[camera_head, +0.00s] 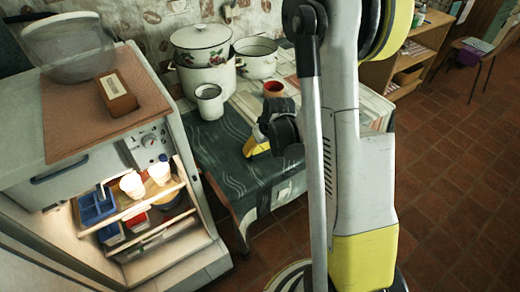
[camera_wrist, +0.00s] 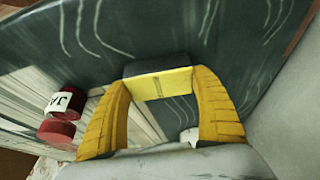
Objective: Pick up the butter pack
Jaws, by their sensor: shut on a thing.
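The butter pack (camera_wrist: 160,84) appears in the wrist view as a small yellow block with a dark grey side, between my fingertips. My gripper (camera_wrist: 158,80) has its two yellow ribbed fingers against the block's left and right ends. In the head view my gripper (camera_head: 256,147) is low over the dark patterned cloth at the table's front, and my arm hides part of it. The pack cannot be told apart from the yellow fingers there. I cannot tell whether the pack touches the cloth.
A white mug (camera_head: 209,102), a red-brown cup (camera_head: 273,89) and enamel pots (camera_head: 203,45) stand behind on the table (camera_head: 222,145). A red jar (camera_wrist: 58,128) shows in the wrist view. The open fridge (camera_head: 190,262) is at left, with a brown box (camera_head: 117,95) on top.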

